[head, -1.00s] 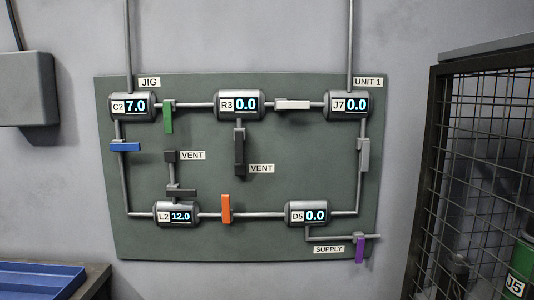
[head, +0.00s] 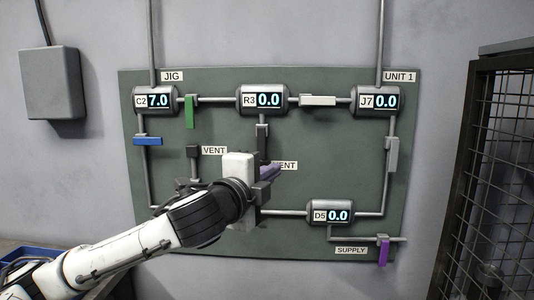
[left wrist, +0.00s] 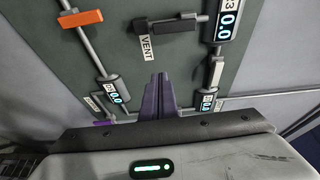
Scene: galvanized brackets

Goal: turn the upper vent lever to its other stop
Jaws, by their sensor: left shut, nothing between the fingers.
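The upper vent lever (head: 262,136) is a dark bar below the R3 gauge (head: 262,100). It lies along its vertical pipe, and my gripper hides its lower end in the head view. In the left wrist view the lever (left wrist: 172,27) lies in line with the pipe from R3, beside a VENT label (left wrist: 147,45). My left gripper (head: 274,172) is shut and empty, in front of the board just below the lever. Its purple-grey fingers (left wrist: 160,95) show apart from the lever in the left wrist view. My right gripper is not in view.
Other levers are near: green (head: 190,111), blue (head: 147,141), white (head: 317,100), grey (head: 392,154), purple (head: 383,252) and orange (left wrist: 82,18). My arm hides the L2 gauge. A wire mesh cage (head: 500,170) stands right; a grey wall box (head: 50,83) hangs left.

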